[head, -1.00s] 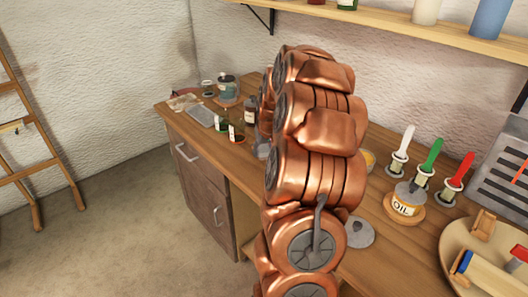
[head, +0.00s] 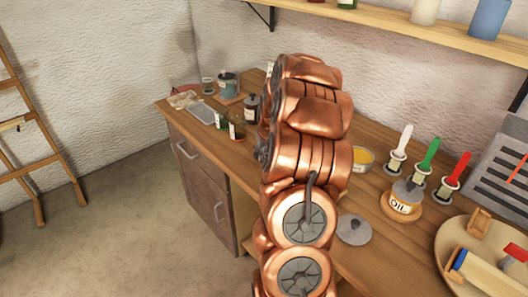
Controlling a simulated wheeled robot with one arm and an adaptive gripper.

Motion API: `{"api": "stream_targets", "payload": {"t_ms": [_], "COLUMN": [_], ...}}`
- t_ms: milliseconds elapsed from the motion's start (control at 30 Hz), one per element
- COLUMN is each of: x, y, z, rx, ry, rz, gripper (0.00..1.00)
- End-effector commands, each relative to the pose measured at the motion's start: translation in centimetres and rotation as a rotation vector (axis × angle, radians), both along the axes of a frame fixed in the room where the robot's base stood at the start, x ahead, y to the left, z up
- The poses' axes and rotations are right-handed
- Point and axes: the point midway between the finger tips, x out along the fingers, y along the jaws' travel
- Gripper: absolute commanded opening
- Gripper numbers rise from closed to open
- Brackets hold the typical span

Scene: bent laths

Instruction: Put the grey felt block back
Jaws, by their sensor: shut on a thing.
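My copper-coloured arm stands in the middle of the head view and hides my gripper, so its jaws and anything in them cannot be seen. No thing that I can surely call the grey felt block shows. A flat grey slab (head: 201,115) lies at the left end of the wooden bench (head: 235,160), but I cannot tell whether it is felt.
Bottles (head: 237,128) and a blue-grey jar (head: 228,86) stand at the bench's left end. Right of my arm are a yellow-filled tin (head: 362,160), a grey lid (head: 354,229), an oil jar (head: 403,196), upright brushes (head: 431,157) and a round board (head: 449,243).

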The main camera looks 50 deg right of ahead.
Motion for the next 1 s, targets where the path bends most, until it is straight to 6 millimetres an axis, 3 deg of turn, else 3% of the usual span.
{"api": "stream_targets", "payload": {"t_ms": [67,100,333,767,1000], "x": [0.0,0.0,0.0,0.0,-1.0], "y": [0.0,0.0,0.0,0.0,0.5], "z": [-0.3,-0.3,-0.2,0.4,2.8], "rx": [0.000,0.000,0.000,-0.001,-0.002], "ry": [0.000,0.000,0.000,-0.002,-0.002], "rz": [0.000,0.000,0.000,0.000,0.000], "gripper": [0.14,0.49,0.72,0.72,0.72]}}
